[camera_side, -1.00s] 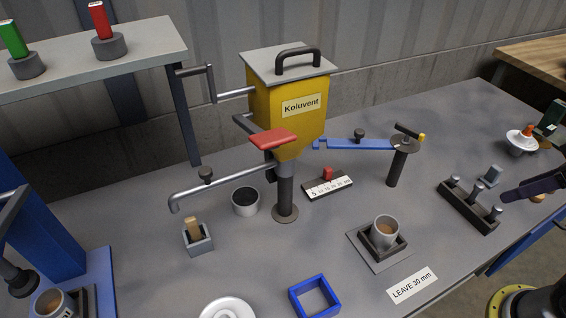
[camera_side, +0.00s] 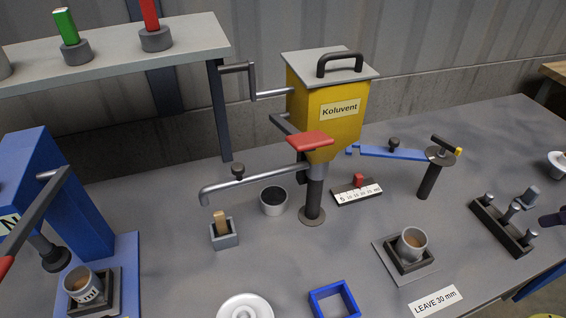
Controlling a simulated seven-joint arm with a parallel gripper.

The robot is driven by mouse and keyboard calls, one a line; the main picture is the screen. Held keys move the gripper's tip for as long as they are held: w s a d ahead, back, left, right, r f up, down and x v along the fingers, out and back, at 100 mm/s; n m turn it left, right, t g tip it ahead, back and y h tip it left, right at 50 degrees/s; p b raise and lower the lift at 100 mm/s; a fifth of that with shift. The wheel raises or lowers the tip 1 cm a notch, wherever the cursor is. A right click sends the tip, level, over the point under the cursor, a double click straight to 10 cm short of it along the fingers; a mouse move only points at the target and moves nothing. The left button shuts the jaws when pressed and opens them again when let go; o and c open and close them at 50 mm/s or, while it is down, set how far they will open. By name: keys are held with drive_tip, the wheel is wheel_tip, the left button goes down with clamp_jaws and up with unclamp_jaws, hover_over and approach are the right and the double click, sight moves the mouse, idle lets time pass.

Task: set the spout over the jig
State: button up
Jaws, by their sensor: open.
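The spout (camera_side: 222,189) is a grey tube running left from the yellow Koluvent hopper (camera_side: 332,112), its end bent down. It has a dark knob on top. The end hangs over the table near a wooden peg in a grey holder, well left of the likely jig (camera_side: 422,269), a grey plate with a dark square nest. A grey cup (camera_side: 413,242) with brown contents sits in that nest. A dark piece at the right edge may be part of my arm; I see no gripper fingers.
A red-topped lever (camera_side: 311,141) sticks out of the hopper's front. A blue arm on a post (camera_side: 430,180) stands behind the nest. A blue square frame (camera_side: 334,300) and a white dish (camera_side: 245,307) lie in front.

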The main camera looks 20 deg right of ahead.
drive_tip(key=shift+o, duration=0.3)
drive_tip(key=shift+o, duration=0.2)
drive_tip(key=shift+w+a, duration=0.15)
drive_tip(key=shift+w, duration=0.05)
drive_tip(key=w+a+r+n+t+y, duration=0.2)
drive_tip(key=w+a+y, duration=0.1)
drive_tip(key=w+a, duration=0.7)
drive_tip(key=w+a+r+n+t+y, duration=0.25)
drive_tip(key=w+a, duration=0.45)
drive_tip(key=a, duration=0.5)
drive_tip(key=t, duration=0.3)
approach(241, 172)
drive_tip(key=shift+m+h, duration=0.25)
drive_tip(key=shift+h, duration=0.2)
drive_tip(key=x, duration=1.1)
drive_tip(key=shift+a, duration=0.2)
drive_tip(key=shift+c, duration=0.2)
clamp_jaws()
